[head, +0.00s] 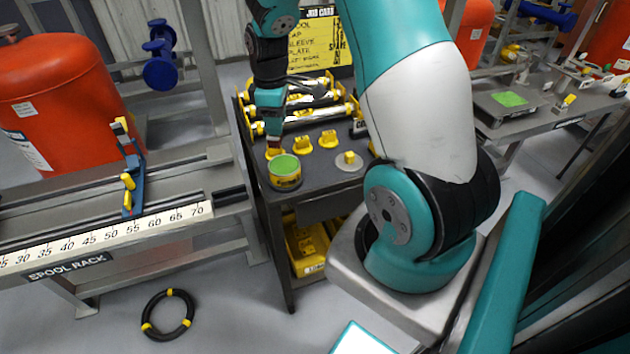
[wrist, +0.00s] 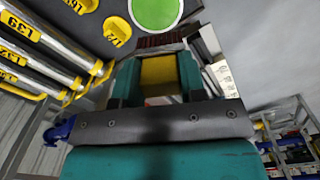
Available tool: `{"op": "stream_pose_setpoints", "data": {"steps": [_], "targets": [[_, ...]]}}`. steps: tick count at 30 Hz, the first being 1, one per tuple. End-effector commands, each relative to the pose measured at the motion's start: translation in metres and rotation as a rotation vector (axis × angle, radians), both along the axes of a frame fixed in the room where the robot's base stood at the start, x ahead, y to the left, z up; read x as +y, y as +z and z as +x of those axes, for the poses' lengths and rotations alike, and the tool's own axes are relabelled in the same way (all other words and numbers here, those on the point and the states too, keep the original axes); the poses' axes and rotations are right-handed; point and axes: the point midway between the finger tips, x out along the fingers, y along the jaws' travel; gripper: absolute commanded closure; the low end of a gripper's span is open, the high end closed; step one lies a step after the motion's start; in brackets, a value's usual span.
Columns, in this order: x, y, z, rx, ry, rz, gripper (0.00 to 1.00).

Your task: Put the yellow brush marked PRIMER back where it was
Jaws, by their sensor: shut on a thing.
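My gripper (head: 272,136) hangs over the front left part of the dark bench. In the wrist view my gripper (wrist: 158,80) is shut on the yellow brush (wrist: 158,72), whose brown bristles point away from my jaws. No PRIMER marking can be read on it. I cannot tell whether brush and tin touch.
Yellow pieces (head: 303,142) stand on the bench beside the tin, with a grey disc with a yellow knob (head: 349,161) to their right. Silver tubes in yellow holders (head: 318,113) lie behind. A spool rack (head: 165,224) adjoins on the left.

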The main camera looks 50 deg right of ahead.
Motion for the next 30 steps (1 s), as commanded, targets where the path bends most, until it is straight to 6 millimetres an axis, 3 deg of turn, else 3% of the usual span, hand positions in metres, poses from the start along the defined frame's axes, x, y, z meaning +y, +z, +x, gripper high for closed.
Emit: {"op": "stream_pose_setpoints", "data": {"steps": [1, 6, 10, 13, 17, 24, 30], "targets": [[-0.023, 0.005, -0.005, -0.009, 0.06, -0.005, 0.88], [-0.072, 0.043, -0.032, -0.003, 0.289, -0.005, 0.88], [-0.09, 0.062, -0.048, 0.001, 0.393, -0.003, 0.88], [-0.095, 0.064, -0.054, 0.005, 0.43, 0.001, 0.88], [-0.095, 0.043, -0.056, 0.009, 0.442, 0.005, 0.88], [-0.095, -0.026, -0.056, 0.01, 0.441, 0.007, 0.88], [-0.095, -0.073, -0.056, 0.008, 0.44, 0.005, 0.88]]}}
